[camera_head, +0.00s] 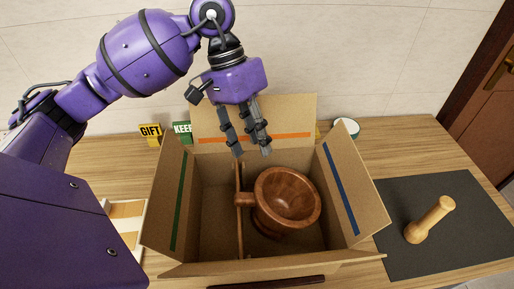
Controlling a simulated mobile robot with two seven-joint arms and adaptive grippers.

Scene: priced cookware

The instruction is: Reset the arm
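My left gripper (252,152) hangs over the back part of an open cardboard box (205,262). Its fingers point down, are apart and hold nothing. A brown wooden mortar (290,198) is in the box's right compartment, below and right of the fingers. Its handle sticks out left over the divider (239,232); whether it touches the divider I cannot tell. The left compartment looks empty. My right gripper is not in view.
A pale wooden pestle (430,219) is on a dark mat (470,240) at right. GIFT (150,133) and KEEP (182,130) signs stand behind the box. A white-rimmed round item (346,127) is back right. The box flaps are spread, with coloured stripes.

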